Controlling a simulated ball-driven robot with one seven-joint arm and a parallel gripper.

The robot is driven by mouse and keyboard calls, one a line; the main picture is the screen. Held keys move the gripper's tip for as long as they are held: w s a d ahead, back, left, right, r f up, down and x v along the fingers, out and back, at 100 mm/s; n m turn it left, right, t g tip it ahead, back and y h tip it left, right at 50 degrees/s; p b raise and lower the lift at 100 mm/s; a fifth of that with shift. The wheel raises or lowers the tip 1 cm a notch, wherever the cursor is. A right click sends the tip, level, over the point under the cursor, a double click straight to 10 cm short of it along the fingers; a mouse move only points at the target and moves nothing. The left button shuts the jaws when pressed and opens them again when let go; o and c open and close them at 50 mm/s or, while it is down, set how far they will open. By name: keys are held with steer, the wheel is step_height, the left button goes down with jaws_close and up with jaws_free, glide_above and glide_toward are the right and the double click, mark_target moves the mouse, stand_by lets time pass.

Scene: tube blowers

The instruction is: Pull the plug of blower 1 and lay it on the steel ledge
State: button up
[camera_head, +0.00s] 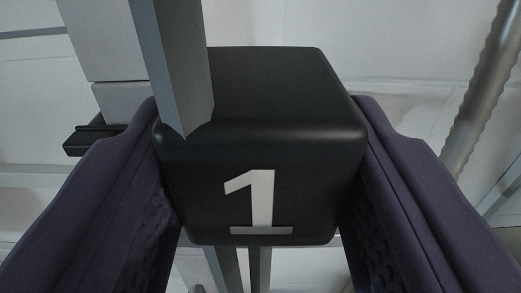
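A black block with rounded edges and a white "1", the plug of blower 1 (300,150), fills the middle of the view. My gripper (262,170) has its two purple padded fingers on either side of it. Both fingers appear to press against the plug's sides. A grey metal bar (178,70) passes in front of the plug's upper left part and ends near its top front edge. Whether the plug sits in a socket is hidden behind it. I cannot identify the steel ledge for certain.
A ribbed grey tube (484,85) runs down the right side. A small black piece (92,139) juts out at the left, below a pale box (97,40). Thin metal posts (258,268) show below the plug. The background is white panelling.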

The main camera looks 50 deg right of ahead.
steer(key=x, duration=0.4)
steer(key=shift+f, duration=0.4)
steer(key=shift+w+d+f+b, duration=0.3)
steer(key=shift+d+f+b, duration=0.05)
steer(key=shift+f+b, duration=0.15)
steer(key=shift+w+d+f+b, duration=0.25)
steer(key=shift+d+f+b, duration=0.05)
steer(key=shift+f+b, duration=0.2)
steer(key=shift+w+d+f+b, duration=0.5)
steer(key=shift+d+f+b, duration=0.05)
steer(key=shift+b, duration=0.2)
steer(key=o, duration=1.7)
steer(key=shift+o, duration=0.2)
steer(key=shift+a, duration=0.1)
steer(key=b+v, duration=0.1)
steer(key=v, duration=0.9)
steer(key=shift+r, duration=0.4)
